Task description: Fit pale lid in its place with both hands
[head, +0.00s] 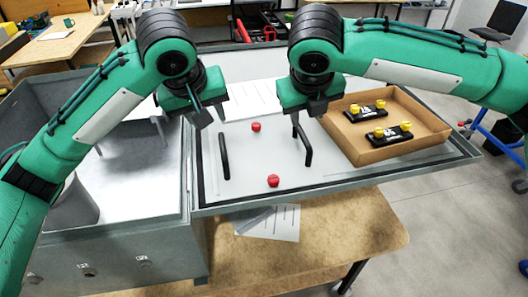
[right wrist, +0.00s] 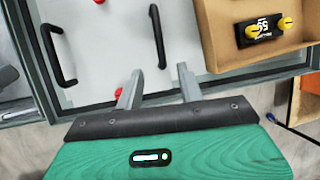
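The pale lid (head: 250,160) lies flat on a grey dark-edged surface right of an open metal tub. It carries two black bar handles, a left one (head: 224,157) and a right one (head: 303,140), and red knobs (head: 273,181). My right gripper (head: 298,112) is above the right handle; in the right wrist view its two fingers (right wrist: 159,88) are apart and empty, with the handle (right wrist: 157,36) beyond them. My left gripper (head: 208,108) hangs above and left of the left handle, apart from it; its finger gap is unclear.
A cardboard box (head: 432,127) holding two black devices with yellow knobs stands right of the lid. The open metal tub (head: 125,190) lies left, with a cylinder inside. A wooden table (head: 350,225) with papers (head: 270,222) is in front.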

